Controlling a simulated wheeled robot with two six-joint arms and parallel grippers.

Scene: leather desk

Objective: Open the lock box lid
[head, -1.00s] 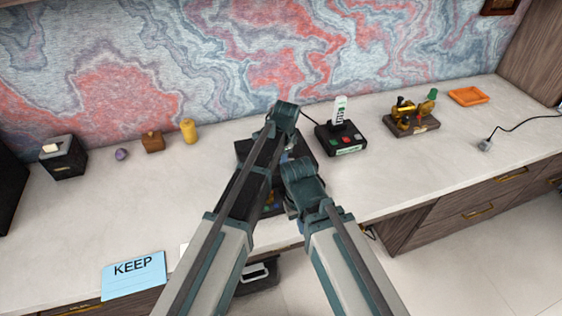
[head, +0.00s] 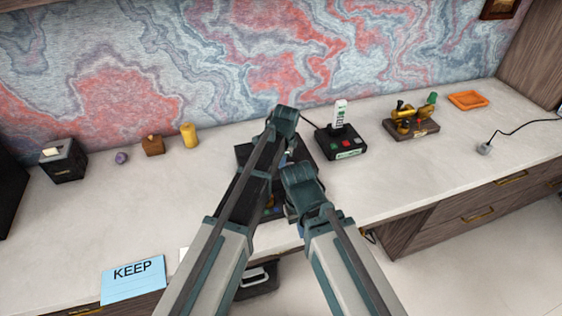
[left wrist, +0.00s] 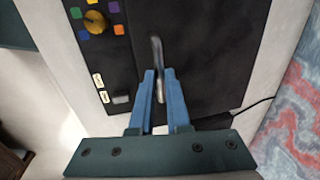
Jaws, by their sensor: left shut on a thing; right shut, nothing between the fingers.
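The lock box (head: 245,152) is a black box near the middle of the desk, largely hidden behind my arms in the head view. In the left wrist view its dark lid (left wrist: 210,45) has a silver handle (left wrist: 157,48), and a yellow dial (left wrist: 95,22) ringed by coloured squares sits on the panel at left. My left gripper (left wrist: 159,74) is shut on the handle, its blue fingers on either side. The lid looks flat; I cannot tell whether it is raised. My right gripper (head: 292,212) is shut and empty by the box's front, its fingertips mostly hidden.
Further right are a brass device (head: 413,122) and an orange tray (head: 468,99). At left are a yellow cylinder (head: 189,135), a black box (head: 62,160) and a blue KEEP card (head: 133,278).

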